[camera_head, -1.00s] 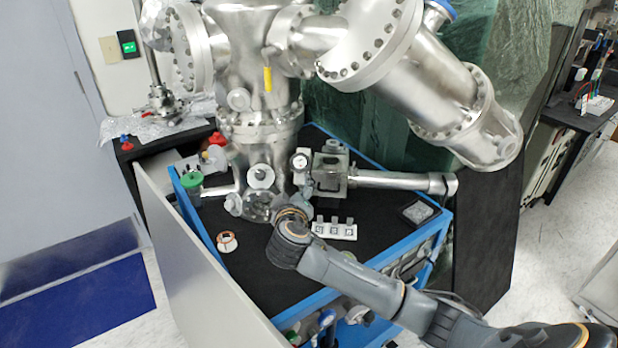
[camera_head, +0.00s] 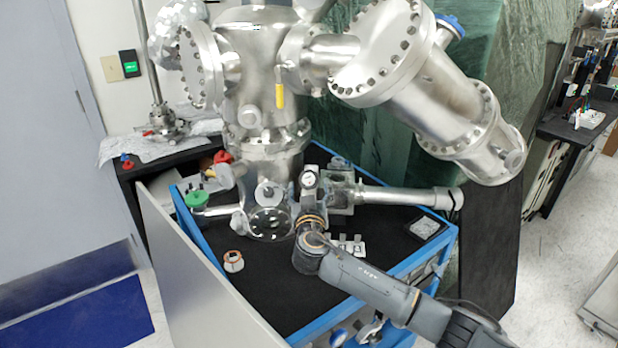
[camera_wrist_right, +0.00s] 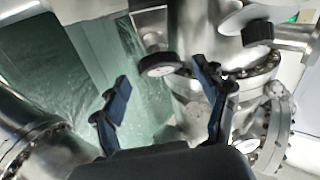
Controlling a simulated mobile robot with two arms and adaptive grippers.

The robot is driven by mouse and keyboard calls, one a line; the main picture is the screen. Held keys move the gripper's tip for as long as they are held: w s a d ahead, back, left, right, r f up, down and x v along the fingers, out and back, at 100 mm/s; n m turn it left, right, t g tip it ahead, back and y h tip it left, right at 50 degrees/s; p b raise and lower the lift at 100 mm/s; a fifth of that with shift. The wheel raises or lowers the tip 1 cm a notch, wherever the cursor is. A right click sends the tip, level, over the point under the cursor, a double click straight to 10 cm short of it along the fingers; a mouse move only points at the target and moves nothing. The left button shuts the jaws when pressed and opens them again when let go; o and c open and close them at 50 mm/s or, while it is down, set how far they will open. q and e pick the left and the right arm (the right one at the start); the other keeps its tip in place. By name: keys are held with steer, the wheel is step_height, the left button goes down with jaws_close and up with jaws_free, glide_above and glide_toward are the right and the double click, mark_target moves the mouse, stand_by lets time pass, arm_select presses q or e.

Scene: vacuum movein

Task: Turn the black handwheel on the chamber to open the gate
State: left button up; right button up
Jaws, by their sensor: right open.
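The steel chamber (camera_head: 262,120) stands on the black bench. A small round part with a black rim and pale face (camera_head: 309,179) sits low on its front right side; it looks like the handwheel, but could be a gauge. It also shows in the right wrist view (camera_wrist_right: 158,65), beyond and roughly between my fingertips, with no clear contact. A second black knob (camera_wrist_right: 257,32) shows to its right there. My right gripper (camera_head: 312,208) is just below the round part, its fingers mostly hidden by my wrist; the wrist view shows it open and empty. My left gripper is out of view.
A steel tube (camera_head: 405,197) runs right from the valve body. Small pale blocks (camera_head: 348,245) lie close behind my wrist. A green knob (camera_head: 196,199) is at left.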

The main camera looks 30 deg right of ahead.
mark_target(309, 182)
steer(key=shift+x, duration=1.95)
steer(key=shift+c, duration=0.4)
steer(key=c, duration=1.1)
